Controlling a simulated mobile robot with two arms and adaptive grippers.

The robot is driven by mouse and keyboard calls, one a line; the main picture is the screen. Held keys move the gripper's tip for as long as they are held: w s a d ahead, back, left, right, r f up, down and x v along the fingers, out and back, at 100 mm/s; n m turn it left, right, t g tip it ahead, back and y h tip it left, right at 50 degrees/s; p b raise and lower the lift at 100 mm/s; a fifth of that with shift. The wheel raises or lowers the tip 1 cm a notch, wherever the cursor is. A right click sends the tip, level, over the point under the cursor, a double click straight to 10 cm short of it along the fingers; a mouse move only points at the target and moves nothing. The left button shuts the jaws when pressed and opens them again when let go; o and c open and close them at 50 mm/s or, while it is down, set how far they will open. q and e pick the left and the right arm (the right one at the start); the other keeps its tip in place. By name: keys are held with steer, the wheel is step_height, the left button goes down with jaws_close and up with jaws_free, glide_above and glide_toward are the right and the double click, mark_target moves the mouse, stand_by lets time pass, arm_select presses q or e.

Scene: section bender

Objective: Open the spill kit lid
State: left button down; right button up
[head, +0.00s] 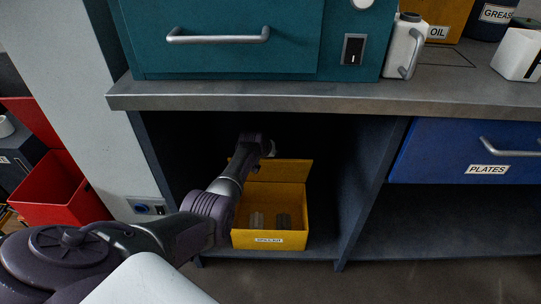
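The yellow spill kit box (242,238) stands on the low shelf under the workbench, with a white label on its front. Its lid (288,171) is raised and stands up at the back of the box, so the inside shows. Two greyish items (283,221) are inside. My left arm reaches in from the left over the box's left side. Its end, with the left gripper (268,149), is at the lid's top edge in the dark of the shelf. The fingers are too hidden and dark to read. My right gripper is out of view.
The grey bench edge (300,96) runs just above the arm's end. A dark shelf side panel (360,190) stands right of the box, with free shelf floor between. A blue PLATES drawer (455,150) is farther right. Red bins (62,190) stand at left.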

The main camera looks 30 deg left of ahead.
arm_select(q)
steer(key=shift+a+r, duration=0.1)
steer(key=c, duration=0.9)
jaws_free()
steer(key=shift+o, duration=0.7)
steer(key=v, duration=1.2)
